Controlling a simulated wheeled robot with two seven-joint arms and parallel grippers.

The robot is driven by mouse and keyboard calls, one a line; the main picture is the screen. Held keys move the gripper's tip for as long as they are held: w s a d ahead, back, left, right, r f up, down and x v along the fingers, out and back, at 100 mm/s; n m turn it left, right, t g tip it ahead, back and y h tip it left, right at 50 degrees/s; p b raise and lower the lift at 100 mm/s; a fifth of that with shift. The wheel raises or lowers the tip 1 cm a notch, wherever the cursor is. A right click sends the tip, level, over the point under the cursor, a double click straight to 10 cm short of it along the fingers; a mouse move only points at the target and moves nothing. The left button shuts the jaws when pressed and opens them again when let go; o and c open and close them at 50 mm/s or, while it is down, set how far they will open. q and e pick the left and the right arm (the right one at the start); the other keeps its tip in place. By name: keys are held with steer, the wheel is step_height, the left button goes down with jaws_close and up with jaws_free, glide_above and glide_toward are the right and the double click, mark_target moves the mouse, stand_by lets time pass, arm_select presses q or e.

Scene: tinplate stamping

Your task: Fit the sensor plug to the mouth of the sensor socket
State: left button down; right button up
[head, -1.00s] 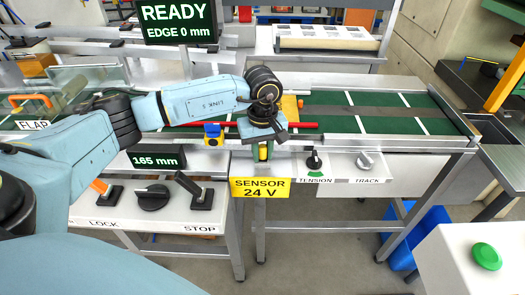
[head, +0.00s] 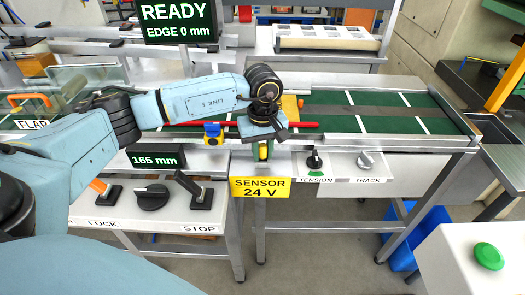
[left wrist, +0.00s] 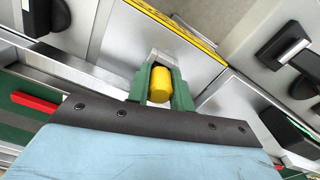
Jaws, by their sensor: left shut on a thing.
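My left gripper (head: 263,152) points down at the front edge of the conveyor, just above the yellow "SENSOR 24 V" sign (head: 261,187). In the left wrist view, its green fingers (left wrist: 158,88) are shut on a yellow, rounded piece, which I take to be the sensor plug (left wrist: 160,86). Pale grey metal shows just past the fingertips; I cannot tell whether it is fingertip or socket. The mouth of the sensor socket is not clearly visible, and I cannot tell whether the plug touches it. My right gripper is not in view.
The green conveyor (head: 385,123) runs behind the gripper, with a red rod (head: 303,125) and a blue-and-yellow block (head: 213,134) near its front. A control panel (head: 150,212) with knob and levers stands front left. TENSION (head: 314,160) and TRACK (head: 366,160) knobs are on the right.

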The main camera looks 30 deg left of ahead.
arm_select(q)
steer(key=shift+s+f+b, duration=0.1)
steer(key=shift+f+b, duration=0.2)
stand_by(1.0)
steer(key=shift+r, duration=0.15)
stand_by(0.4)
